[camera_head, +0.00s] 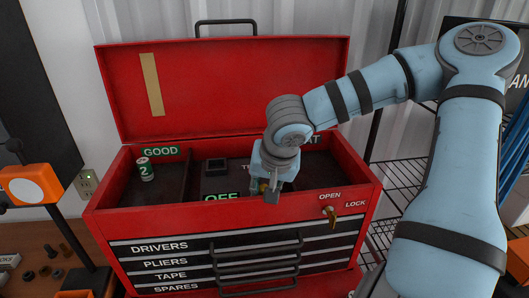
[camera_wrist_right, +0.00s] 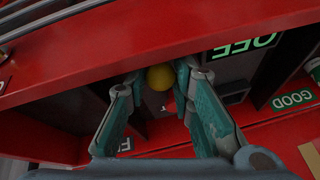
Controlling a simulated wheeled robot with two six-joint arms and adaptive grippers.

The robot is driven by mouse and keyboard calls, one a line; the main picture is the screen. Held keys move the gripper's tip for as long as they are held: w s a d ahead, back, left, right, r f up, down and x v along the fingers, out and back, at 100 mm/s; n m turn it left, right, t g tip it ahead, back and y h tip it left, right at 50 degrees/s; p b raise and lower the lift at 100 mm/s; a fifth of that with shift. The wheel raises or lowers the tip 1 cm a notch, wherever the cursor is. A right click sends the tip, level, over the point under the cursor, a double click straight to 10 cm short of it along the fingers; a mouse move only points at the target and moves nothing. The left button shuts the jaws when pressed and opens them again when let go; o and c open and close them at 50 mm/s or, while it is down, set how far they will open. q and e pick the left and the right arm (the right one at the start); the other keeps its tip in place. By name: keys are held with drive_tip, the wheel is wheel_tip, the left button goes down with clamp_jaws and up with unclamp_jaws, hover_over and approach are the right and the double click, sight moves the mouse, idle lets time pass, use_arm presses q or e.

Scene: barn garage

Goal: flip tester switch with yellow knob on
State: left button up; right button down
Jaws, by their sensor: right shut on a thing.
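The tester (camera_head: 215,181) is a dark box inside the open top of the red toolbox, with a green OFF label (camera_head: 221,196) on its front side. My right gripper (camera_head: 271,194) reaches down over it and hides much of its right part. In the right wrist view the yellow knob (camera_wrist_right: 160,77) sits between the fingertips of my right gripper (camera_wrist_right: 158,82). The fingers are shut on the knob. The OFF label also shows in the right wrist view (camera_wrist_right: 243,45), beside the fingers. My left gripper is not in view.
The red toolbox (camera_head: 110,222) has its lid raised behind. A green-and-white battery (camera_head: 145,169) stands in the left compartment by the GOOD label (camera_head: 160,151). A key (camera_head: 329,214) is in the front lock. Wire shelving (camera_head: 398,175) stands at the right.

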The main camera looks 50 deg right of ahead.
drive_tip(key=shift+r, duration=0.1)
drive_tip(key=shift+w+d+r+g+y+p, duration=0.25)
drive_tip(key=shift+g+y+p, duration=0.25)
drive_tip(key=shift+p, duration=0.15)
drive_tip(key=shift+w+d+g+y, duration=0.3)
drive_tip(key=shift+g+y, duration=0.1)
drive_tip(key=shift+g, duration=0.2)
drive_tip(key=g+y, duration=0.1)
drive_tip(key=w+d+g+y, duration=0.1)
drive_tip(key=g+y, duration=0.1)
drive_tip(key=shift+w+f, duration=0.1)
drive_tip(key=shift+w, duration=0.1)
drive_tip(key=shift+w+d+f+g+y, duration=0.15)
drive_tip(key=shift+w+d+g+y, duration=0.15)
drive_tip(key=shift+g+y, duration=0.4)
drive_tip(key=shift+w+d+f+g+y, duration=0.25)
drive_tip(key=shift+g+y, duration=0.25)
drive_tip(key=shift+g, duration=0.4)
drive_tip(key=shift+r, duration=0.15)
drive_tip(key=c, duration=1.4)
unclamp_jaws()
drive_tip(key=shift+w, duration=0.15)
drive_tip(key=shift+a, duration=0.1)
